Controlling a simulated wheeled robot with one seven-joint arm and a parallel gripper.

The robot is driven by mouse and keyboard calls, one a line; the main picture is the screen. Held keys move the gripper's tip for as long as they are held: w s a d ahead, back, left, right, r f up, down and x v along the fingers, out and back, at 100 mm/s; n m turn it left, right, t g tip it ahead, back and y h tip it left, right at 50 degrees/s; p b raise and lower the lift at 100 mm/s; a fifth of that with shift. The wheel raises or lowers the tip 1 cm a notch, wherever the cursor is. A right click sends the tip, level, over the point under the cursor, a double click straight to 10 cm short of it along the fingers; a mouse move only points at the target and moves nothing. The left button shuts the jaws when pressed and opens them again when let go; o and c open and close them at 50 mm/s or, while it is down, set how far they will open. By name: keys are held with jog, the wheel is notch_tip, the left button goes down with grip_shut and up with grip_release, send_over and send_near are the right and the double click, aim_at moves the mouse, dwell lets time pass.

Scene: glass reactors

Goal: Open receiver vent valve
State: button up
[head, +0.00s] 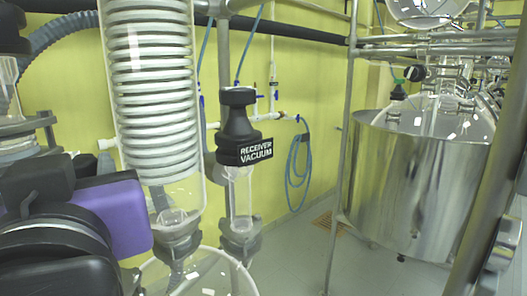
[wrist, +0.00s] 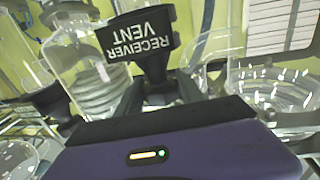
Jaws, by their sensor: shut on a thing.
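The receiver vent valve (wrist: 143,38) is a black fitting with a white-lettered RECEIVER VENT label, upside down at the top middle of the wrist view. My gripper (wrist: 163,92) is shut on its black stem, just below the label. The dark fingers and the purple gripper body hide the lower part of the valve. In the head view my purple gripper body shows at the lower left, and its fingertips cannot be made out there. A similar black valve labelled RECEIVER VACUUM (head: 240,140) stands upright on a glass neck, right of my gripper.
A tall glass coil condenser (head: 152,90) stands between my arm and the vacuum valve. A steel vessel (head: 415,185) and metal frame posts (head: 345,130) are at the right. Glassware crowds both sides in the wrist view. Open floor (head: 295,265) lies beyond, with a blue hose (head: 298,170) on the wall.

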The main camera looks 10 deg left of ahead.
jog(key=n+g+y, duration=0.3)
jog(key=shift+w+d+g, duration=0.1)
jog(key=shift+w+g, duration=0.05)
jog(key=shift+g, duration=0.25)
jog(key=shift+n+g+y, duration=1.3)
jog(key=shift+n+g, duration=0.5)
jog(key=shift+g, duration=0.6)
jog(key=shift+g, duration=0.3)
jog(key=o, duration=1.1)
jog(key=b+v, duration=0.2)
jog(key=v, duration=0.5)
jog(key=shift+s+d+b, duration=0.25)
jog(key=shift+s+b, duration=0.05)
